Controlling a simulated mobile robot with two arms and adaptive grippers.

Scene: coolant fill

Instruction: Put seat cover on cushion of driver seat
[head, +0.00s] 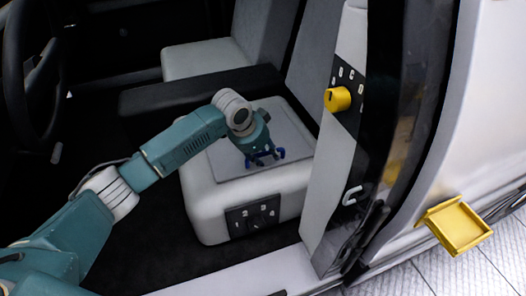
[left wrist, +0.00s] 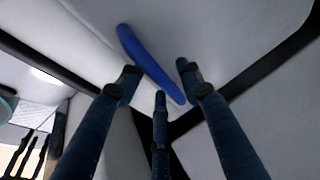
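The driver seat cushion (head: 205,204) is a light grey block. The seat cover (head: 222,167) is a thin, darker grey sheet lying flat on top of it, with a dark edge in the left wrist view (left wrist: 250,105). A blue strip (left wrist: 148,62) shows against the cover there. My left gripper (head: 264,158) is over the middle of the cover. Its fingers (left wrist: 160,88) are spread apart around the strip's near end, and I see no firm grip. Dark prongs (left wrist: 28,152) at the lower left may be my right gripper; I cannot be sure.
The seat backrest and door pillar (head: 335,165) rise right of the cushion, with a yellow knob (head: 338,99). A black console (head: 180,92) lies behind, then another seat (head: 195,60). The steering wheel (head: 30,80) is at left. A yellow tray (head: 456,228) sits outside.

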